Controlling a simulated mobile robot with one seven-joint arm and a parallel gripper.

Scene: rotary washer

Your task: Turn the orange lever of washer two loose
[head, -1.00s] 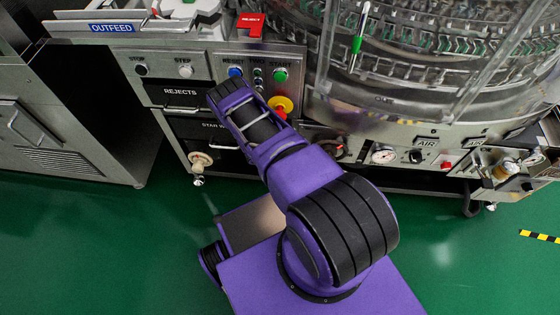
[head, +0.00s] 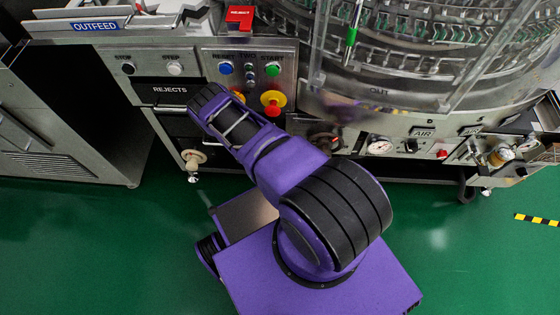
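Washer two is the steel machine with a clear-guarded round carousel (head: 440,50); its control panel (head: 205,62) carries the word TWO between a blue RESET button (head: 226,68) and a green START button (head: 272,69). No orange lever can be clearly made out. A small orange-yellow piece (head: 239,95) shows at the edge of my arm, left of the red stop knob (head: 272,109) on its yellow disc; I cannot tell what it is. My gripper is not visible.
A REJECTS drawer (head: 170,91) sits left of my arm, partly covered by it. A round gauge (head: 379,145) and AIR fittings (head: 423,132) line the machine's lower front. The OUTFEED unit (head: 98,25) stands at left. Green floor (head: 455,255) is open at right.

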